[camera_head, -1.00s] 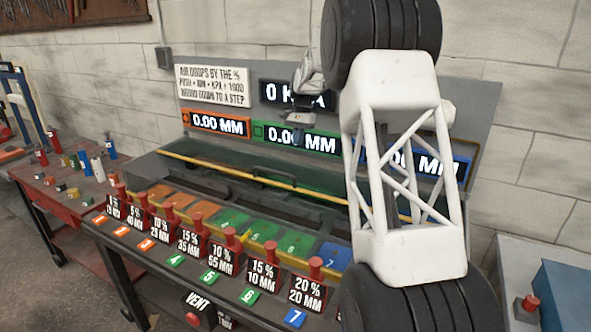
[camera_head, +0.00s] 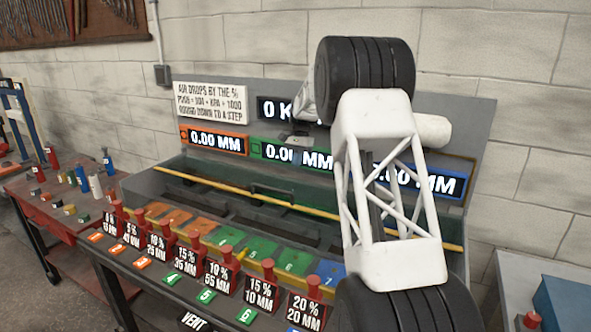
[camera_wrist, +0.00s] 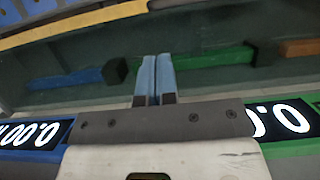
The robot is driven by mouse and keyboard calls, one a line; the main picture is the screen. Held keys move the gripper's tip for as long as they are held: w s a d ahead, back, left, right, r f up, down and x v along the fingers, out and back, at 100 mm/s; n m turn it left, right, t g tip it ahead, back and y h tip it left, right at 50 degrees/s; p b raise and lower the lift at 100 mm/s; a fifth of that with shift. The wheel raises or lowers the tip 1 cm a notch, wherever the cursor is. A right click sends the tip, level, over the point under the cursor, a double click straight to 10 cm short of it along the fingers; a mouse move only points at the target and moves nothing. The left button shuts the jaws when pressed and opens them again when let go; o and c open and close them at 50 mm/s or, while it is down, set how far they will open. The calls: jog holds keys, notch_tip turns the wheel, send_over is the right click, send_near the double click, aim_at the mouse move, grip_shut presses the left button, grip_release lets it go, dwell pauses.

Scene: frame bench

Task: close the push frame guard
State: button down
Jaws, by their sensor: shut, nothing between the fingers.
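The push frame guard (camera_head: 222,183) is a dark, see-through green panel with a yellow front bar. In the head view it slants across the bench below the displays. A dark handle (camera_head: 270,190) sits just behind the yellow bar. The yellow bar (camera_wrist: 75,22) also shows at the upper left of the wrist view. My gripper (camera_wrist: 155,62) is shut and empty, its two blue-grey fingers together over the dark panel. Whether the fingertips touch it, I cannot tell. In the head view my arm hides most of the gripper and the right part of the guard.
Numbered coloured tiles (camera_head: 228,236) and several red-topped labelled blocks (camera_head: 219,270) line the bench front. Lit displays (camera_head: 214,141) stand behind the guard. A red side table (camera_head: 45,205) with small parts is at left. A blue box (camera_head: 562,300) is at right.

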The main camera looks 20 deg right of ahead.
jog(key=shift+x, duration=4.7)
jog(key=shift+s+a, duration=0.1)
jog(key=s+a, duration=1.5)
jog(key=shift+f, duration=0.1)
jog(key=v, duration=1)
jog(key=shift+d, duration=0.1)
